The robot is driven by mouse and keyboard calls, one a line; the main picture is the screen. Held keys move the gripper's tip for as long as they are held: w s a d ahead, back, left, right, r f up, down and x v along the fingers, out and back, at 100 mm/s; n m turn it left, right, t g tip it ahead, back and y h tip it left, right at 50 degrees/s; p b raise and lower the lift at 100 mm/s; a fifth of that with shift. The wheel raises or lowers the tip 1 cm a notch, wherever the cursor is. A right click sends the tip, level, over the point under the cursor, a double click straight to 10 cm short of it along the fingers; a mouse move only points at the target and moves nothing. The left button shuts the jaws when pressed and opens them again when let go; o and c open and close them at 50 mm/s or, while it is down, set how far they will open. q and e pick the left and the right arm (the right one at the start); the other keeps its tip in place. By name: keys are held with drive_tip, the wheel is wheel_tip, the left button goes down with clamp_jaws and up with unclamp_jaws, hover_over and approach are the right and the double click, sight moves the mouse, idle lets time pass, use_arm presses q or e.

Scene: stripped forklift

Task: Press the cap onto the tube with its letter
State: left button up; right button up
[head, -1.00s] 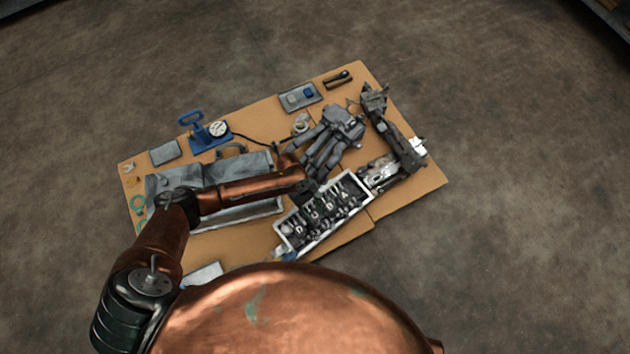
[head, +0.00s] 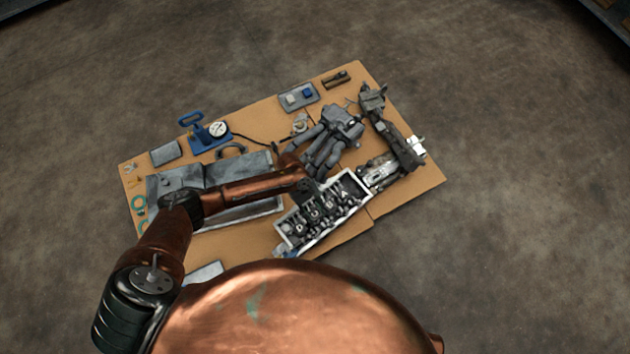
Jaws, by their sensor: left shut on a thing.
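A white-edged tray (head: 283,233) lies slanted at the front right of the tan board. It holds several dark parts with pale letters. One letter looks like an A, the others are too small to read surely, and I cannot tell the tubes apart. My left gripper (head: 312,192) is over the tray's back edge, near its middle. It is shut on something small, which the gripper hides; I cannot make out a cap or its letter. I cannot tell whether it touches a tube. My right gripper is not in view.
A grey open case (head: 245,212) lies under my left arm. A blue pump with a gauge (head: 208,132) stands behind it. A grey finger-like casting (head: 336,135) and a dark metal assembly (head: 403,150) lie behind and right of the tray. The board's right front corner (head: 405,199) is clear.

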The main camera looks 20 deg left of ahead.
use_arm(q)
drive_tip(key=shift+p, duration=0.35)
idle(0.4)
drive_tip(key=shift+f, duration=0.2)
drive_tip(key=shift+f+b, duration=0.4)
drive_tip(key=shift+f, duration=0.4)
drive_tip(key=shift+p, duration=0.3)
idle(0.4)
drive_tip(key=shift+f+p, duration=0.7)
idle(3.2)
drive_tip(key=o, duration=1.2)
